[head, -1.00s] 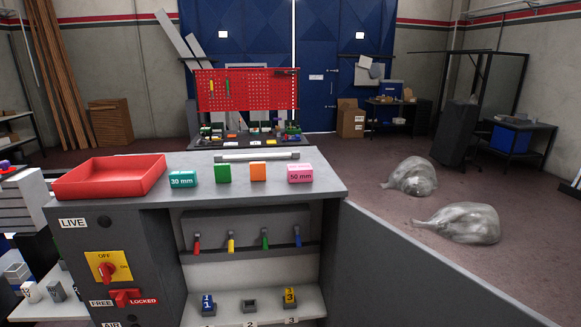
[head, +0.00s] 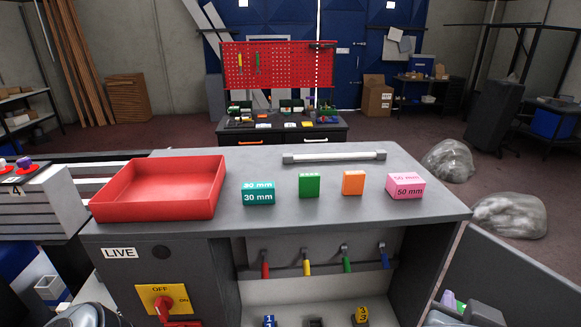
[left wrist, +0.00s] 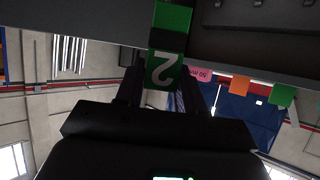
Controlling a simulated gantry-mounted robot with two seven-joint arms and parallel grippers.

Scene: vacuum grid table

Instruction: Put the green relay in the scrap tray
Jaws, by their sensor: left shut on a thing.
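The green relay (left wrist: 160,72), marked with a 2, is between the fingers of my left gripper (left wrist: 160,88) in the left wrist view. The gripper is shut on it. A red open tray (head: 160,190), which I take to be the scrap tray, sits on the left of the cabinet top in the head view and looks empty. The relay and the left fingertips do not show in the head view.
A teal 30 mm block (head: 258,194), a green block (head: 309,185), an orange block (head: 353,183) and a pink 50 mm block (head: 405,186) stand right of the tray. A pale bar (head: 334,157) lies behind. Below are coloured levers (head: 307,262) and a yellow relay (head: 361,315).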

